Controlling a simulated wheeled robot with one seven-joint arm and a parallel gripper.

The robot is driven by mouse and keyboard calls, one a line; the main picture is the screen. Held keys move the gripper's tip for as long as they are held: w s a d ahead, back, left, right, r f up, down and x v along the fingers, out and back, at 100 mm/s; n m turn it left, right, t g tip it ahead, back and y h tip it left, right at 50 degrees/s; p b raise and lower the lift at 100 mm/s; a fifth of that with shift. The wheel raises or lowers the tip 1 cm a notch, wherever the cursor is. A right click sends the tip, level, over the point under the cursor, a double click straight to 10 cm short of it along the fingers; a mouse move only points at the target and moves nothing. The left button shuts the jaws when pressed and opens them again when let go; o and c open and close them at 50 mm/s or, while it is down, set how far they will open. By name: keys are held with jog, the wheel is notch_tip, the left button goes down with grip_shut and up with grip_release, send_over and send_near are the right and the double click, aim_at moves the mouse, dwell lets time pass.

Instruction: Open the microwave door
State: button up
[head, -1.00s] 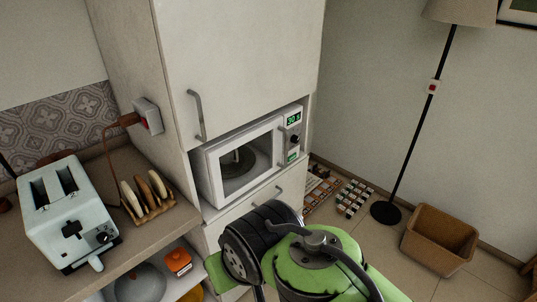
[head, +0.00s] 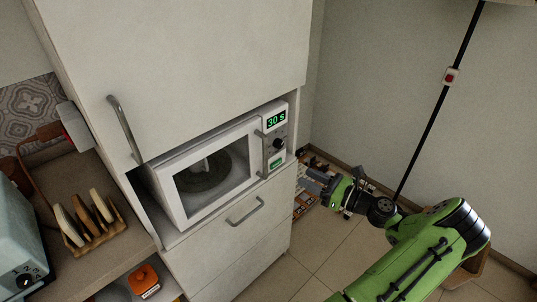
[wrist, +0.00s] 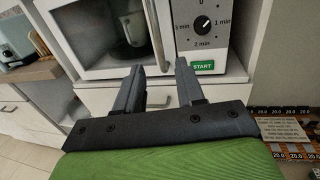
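The white microwave (head: 210,172) sits in a cabinet nook, its door (head: 215,166) shut. The upright grey door handle (head: 262,154) is at the door's right edge; it also shows in the wrist view (wrist: 156,35). The control panel has a lit "30 s" display (head: 276,119), a dial (wrist: 203,23) and a green START button (wrist: 201,65). My gripper (head: 312,180) is to the right of and below the microwave in the head view. In the wrist view my gripper (wrist: 160,80) is open and empty, its two dark fingers apart. The handle appears beyond the fingers, above the gap.
A drawer with a handle (head: 245,211) is below the microwave, and a cupboard door with a handle (head: 125,128) above. A counter at left holds a toast rack (head: 88,225) and toaster (head: 18,245). A floor lamp pole (head: 437,100) stands at right.

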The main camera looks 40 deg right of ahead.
jog(key=b, duration=0.2)
send_over(265, 175)
jog(key=shift+w+d, duration=0.3)
grip_shut()
